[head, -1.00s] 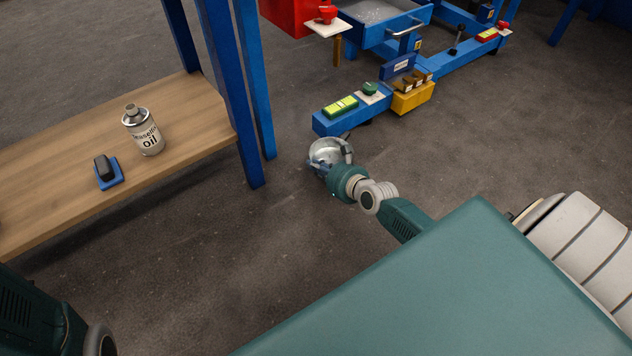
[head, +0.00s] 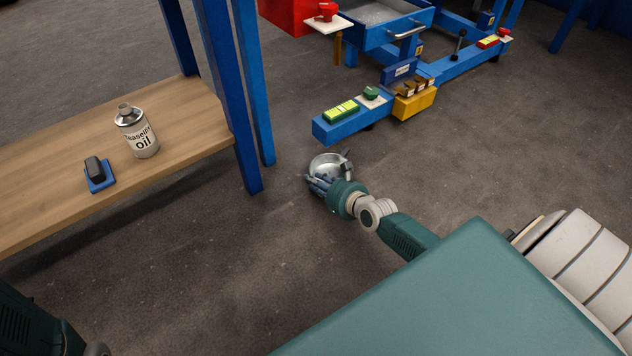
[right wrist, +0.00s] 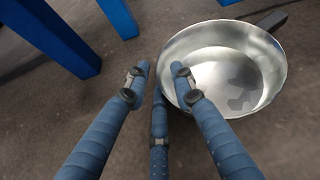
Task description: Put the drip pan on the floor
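The drip pan (head: 328,162) is a round silver metal pan with a short dark handle. It appears to rest upright on the dark floor (head: 290,235), in front of the blue machine. My right gripper (head: 317,186) is low at the pan's near left side. In the right wrist view the pan (right wrist: 222,70) fills the upper right, its handle pointing away. The blue fingers of my right gripper (right wrist: 157,82) are spread, with nothing between them. One fingertip overlaps the pan's left rim in the picture; I cannot tell whether it touches. My left gripper is out of view.
A wooden shelf (head: 62,175) with blue legs stands at left, holding an oil can (head: 137,133) and a black-and-blue block (head: 98,174). The blue machine frame (head: 342,128) with green and yellow parts lies beyond the pan. Floor on the near side is clear.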

